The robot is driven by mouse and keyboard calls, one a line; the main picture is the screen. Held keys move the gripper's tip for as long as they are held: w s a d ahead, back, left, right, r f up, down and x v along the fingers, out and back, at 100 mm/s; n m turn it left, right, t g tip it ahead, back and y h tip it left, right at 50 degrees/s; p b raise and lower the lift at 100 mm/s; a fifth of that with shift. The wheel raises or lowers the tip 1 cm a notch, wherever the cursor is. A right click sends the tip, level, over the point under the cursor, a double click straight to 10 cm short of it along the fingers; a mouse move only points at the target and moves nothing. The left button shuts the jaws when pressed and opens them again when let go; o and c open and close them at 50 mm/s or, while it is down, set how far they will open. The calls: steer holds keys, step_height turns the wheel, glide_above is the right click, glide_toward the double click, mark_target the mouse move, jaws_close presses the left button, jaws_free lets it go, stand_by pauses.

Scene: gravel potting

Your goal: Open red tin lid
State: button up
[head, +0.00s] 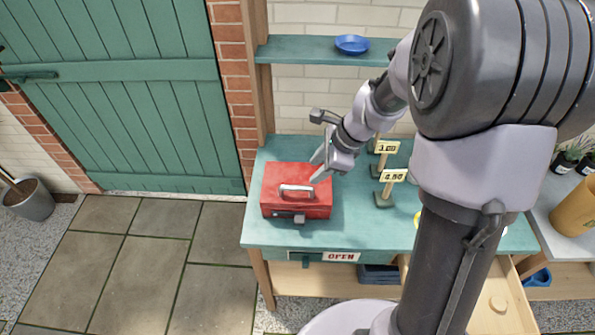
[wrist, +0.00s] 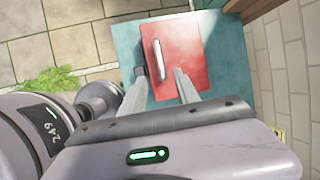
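The red tin (head: 281,197) stands on the left end of the teal table, its lid shut. A pale handle (head: 297,191) lies on top of the lid and a grey latch (head: 290,217) sits on its front. In the wrist view the red tin (wrist: 180,58) is ahead of the fingers, with its handle (wrist: 159,60) near the left edge and the dark latch (wrist: 140,72) beside it. My gripper (head: 318,168) is just above the tin's back right side. In the wrist view my gripper (wrist: 158,88) has its two fingers apart with nothing between them.
Price signs reading 3.00 (head: 386,147) and 4.50 (head: 392,176) stand right of the tin on the teal table (head: 340,230). A shelf (head: 310,50) with a blue dish (head: 352,44) is above. An OPEN sign (head: 341,257) is on the table's front.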

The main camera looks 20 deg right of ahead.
mark_target(299, 187)
steer(key=b+x, duration=0.3)
steer(key=x, duration=0.7)
steer(key=shift+w+a+f, duration=0.1)
steer(key=shift+a+f, duration=0.05)
steer(key=shift+f, duration=0.15)
jaws_close()
stand_by(0.7)
